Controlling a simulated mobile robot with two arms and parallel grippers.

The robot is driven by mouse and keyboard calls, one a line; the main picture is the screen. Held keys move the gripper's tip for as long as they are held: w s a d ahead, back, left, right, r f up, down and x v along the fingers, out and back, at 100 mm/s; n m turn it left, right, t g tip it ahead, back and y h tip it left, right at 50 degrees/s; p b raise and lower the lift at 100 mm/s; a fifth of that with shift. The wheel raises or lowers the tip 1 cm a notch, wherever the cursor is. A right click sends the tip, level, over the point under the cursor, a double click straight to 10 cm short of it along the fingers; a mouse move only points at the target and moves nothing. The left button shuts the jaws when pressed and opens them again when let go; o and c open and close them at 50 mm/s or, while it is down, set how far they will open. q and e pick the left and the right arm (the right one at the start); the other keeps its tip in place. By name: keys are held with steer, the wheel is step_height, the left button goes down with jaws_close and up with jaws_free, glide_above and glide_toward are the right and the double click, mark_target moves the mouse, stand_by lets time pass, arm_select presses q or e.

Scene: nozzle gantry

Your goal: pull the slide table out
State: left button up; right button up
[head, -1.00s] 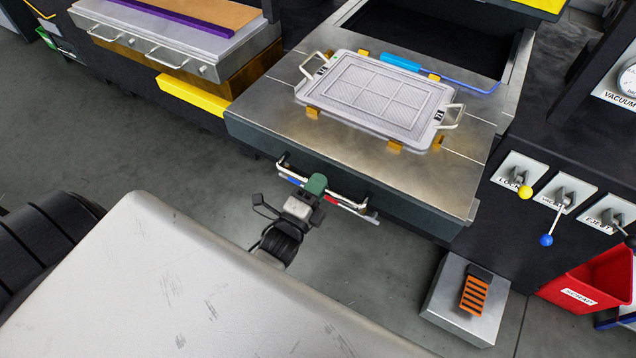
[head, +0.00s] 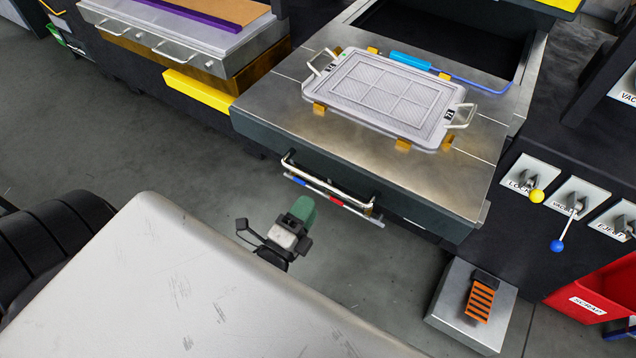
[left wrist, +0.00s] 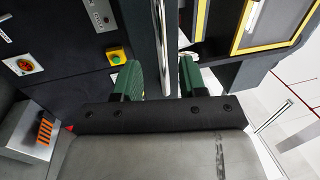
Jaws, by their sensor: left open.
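The slide table (head: 275,104) is a steel-topped slab with a dark front, sticking out of the machine in the head view. A pale grey ribbed plate with two handles (head: 393,95) lies on it. A metal bar handle (head: 318,180) runs along the table's front, with a blue, white and red strip below it. My left gripper (head: 302,207), with green fingers, is apart from the handle, in front of and below it. In the left wrist view its fingers (left wrist: 160,80) are spread with nothing held between them. My right gripper is not in view.
A blue-handled tool (head: 410,62) lies behind the plate. Levers, one with a yellow knob (head: 537,196) and one with a blue knob (head: 557,246), are at the right. An orange pedal (head: 480,298) sits on a metal block on the floor.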

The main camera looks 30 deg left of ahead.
arm_select(q)
steer(key=shift+s+f+b, duration=0.15)
steer(key=shift+s, duration=0.7)
steer(key=shift+s+f+b, duration=0.15)
steer(key=shift+s, duration=0.7)
steer(key=s+d+f+n+g, duration=0.1)
steer(key=s+f+n+g, duration=0.25)
steer(key=f, duration=0.95)
steer(key=s+d+f+n+g, duration=0.2)
steer(key=f+n+g, duration=0.25)
steer(key=f, duration=0.75)
steer(key=s+a+f+n+g, duration=0.2)
steer(key=s+f+n+g, duration=0.2)
steer(key=s+f, duration=0.4)
steer(key=s+a+f+n+g+b, duration=0.1)
steer(key=s+f+n+g, duration=0.3)
steer(key=s, duration=0.9)
step_height(320, 180, down, 5)
steer(key=a+g, duration=0.1)
steer(key=g, duration=0.2)
steer(key=shift+y, duration=0.4)
steer(key=shift+f, duration=0.1)
